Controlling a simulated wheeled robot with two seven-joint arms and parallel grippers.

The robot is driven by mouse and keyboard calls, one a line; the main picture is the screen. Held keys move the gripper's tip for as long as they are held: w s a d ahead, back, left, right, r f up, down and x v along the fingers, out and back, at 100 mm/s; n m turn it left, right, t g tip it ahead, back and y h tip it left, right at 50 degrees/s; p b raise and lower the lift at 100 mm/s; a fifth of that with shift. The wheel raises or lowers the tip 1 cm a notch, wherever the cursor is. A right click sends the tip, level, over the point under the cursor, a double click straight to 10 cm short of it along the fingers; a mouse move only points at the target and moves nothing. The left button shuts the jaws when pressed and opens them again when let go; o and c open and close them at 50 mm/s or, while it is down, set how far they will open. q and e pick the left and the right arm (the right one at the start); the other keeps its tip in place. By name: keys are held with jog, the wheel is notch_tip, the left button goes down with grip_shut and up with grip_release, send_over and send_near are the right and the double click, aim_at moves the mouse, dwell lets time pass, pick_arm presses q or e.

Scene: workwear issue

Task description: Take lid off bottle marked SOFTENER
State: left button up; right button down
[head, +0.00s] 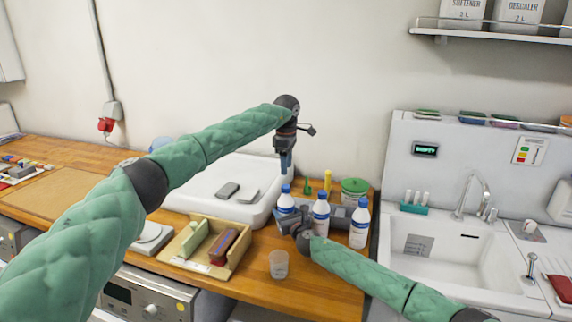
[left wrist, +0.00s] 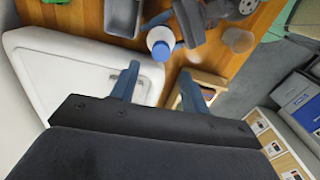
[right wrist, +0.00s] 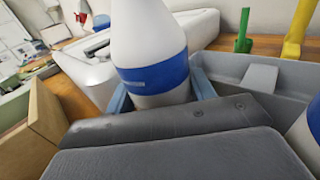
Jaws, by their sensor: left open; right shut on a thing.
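Three white bottles with blue caps stand on the wooden counter: a left bottle (head: 285,201), a middle bottle (head: 320,214) and a right bottle (head: 359,226). Their label writing is too small to read. My right gripper (head: 287,215) is shut on the left bottle's body, which fills the right wrist view (right wrist: 150,45) and is upright. My left gripper (head: 287,166) is open, pointing down just above that bottle's blue cap (head: 286,188). The cap shows just beyond the open fingers in the left wrist view (left wrist: 159,50).
A grey tray (right wrist: 250,78) is behind the bottles. A sink (head: 440,250) is at right. A container marked SOFTENER (head: 462,10) stands on the wall shelf beside one marked DESCALER (head: 517,11).

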aim_at(286, 186)
pick_arm(q)
jog(key=m, duration=0.4)
pick_arm(e)
jog(key=shift+r, duration=0.1)
pick_arm(q)
jog(key=m, duration=0.5)
jog(key=shift+m, duration=0.3)
jog(key=shift+f, duration=4)
